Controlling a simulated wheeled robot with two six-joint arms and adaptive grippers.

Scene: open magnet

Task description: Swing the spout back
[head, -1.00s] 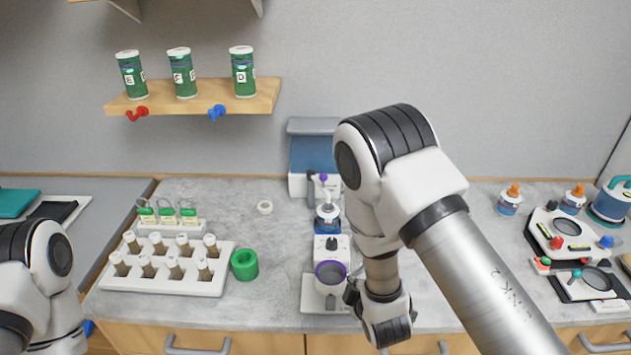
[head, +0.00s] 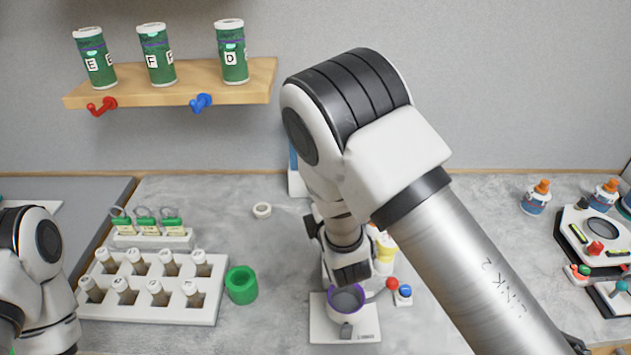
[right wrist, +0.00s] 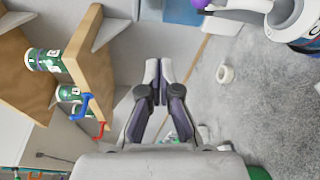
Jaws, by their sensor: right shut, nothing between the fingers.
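A white device (head: 345,331) with a purple-ringed grey cup stands on the counter, partly hidden behind my right arm. A thin arm with a red ball (head: 392,284) sticks out to the right of the cup, beside a blue ball. My right gripper (right wrist: 158,72) is shut and empty, apart from these parts. My left gripper is out of view; only its arm shows.
A shelf (head: 170,93) with three green jars and red and blue hooks hangs above. Bottles and small devices (head: 595,235) stand at the far right. A small white ring (head: 262,210) lies behind.

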